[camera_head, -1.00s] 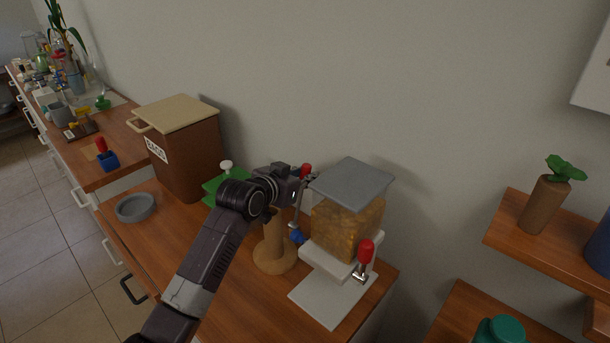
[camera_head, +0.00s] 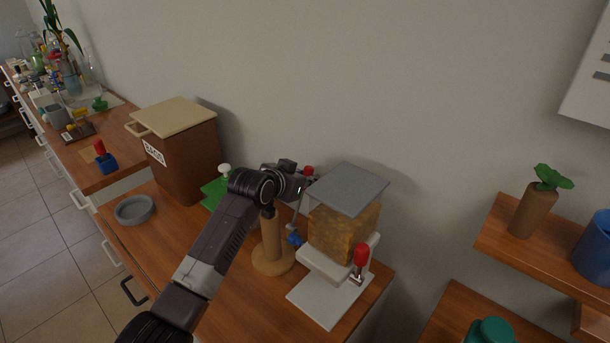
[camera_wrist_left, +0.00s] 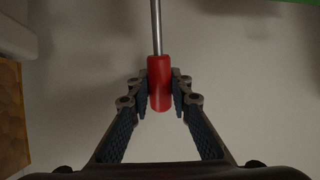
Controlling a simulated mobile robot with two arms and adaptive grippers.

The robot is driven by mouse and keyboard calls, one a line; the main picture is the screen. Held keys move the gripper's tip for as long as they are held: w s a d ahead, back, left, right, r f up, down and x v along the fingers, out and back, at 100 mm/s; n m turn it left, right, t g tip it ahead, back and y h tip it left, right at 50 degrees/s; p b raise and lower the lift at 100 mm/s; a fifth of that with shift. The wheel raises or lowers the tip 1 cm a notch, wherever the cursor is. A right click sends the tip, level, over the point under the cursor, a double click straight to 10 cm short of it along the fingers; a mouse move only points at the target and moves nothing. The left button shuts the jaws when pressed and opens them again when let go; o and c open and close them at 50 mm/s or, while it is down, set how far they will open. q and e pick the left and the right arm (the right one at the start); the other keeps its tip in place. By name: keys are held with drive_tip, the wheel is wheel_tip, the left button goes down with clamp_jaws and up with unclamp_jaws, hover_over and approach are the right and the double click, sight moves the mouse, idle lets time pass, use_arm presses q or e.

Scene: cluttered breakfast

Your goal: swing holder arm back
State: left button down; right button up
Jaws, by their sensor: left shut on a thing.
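My left gripper (camera_head: 305,180) is shut on a red handle (camera_head: 308,171) at the upper end of a thin metal rod. In the left wrist view the red handle (camera_wrist_left: 160,82) sits between the finger pads of my left gripper (camera_wrist_left: 160,92), and the rod (camera_wrist_left: 156,25) runs on from it. In the head view the rod leads down to a blue part (camera_head: 294,238) beside the dispenser, a box of golden-brown pieces (camera_head: 345,232) under a grey lid (camera_head: 348,188). My gripper hides part of the handle and rod. My right gripper is not in view.
A wooden stand (camera_head: 272,255) is just below my left arm. A second red handle (camera_head: 361,255) is at the dispenser's front. A brown bin (camera_head: 185,160), a green item (camera_head: 214,192) and a grey bowl (camera_head: 134,210) stand to the left. The wall is close behind.

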use_arm(q)
drive_tip(key=c, duration=1.7)
unclamp_jaws()
drive_tip(key=shift+c, duration=0.2)
drive_tip(key=v, duration=1.2)
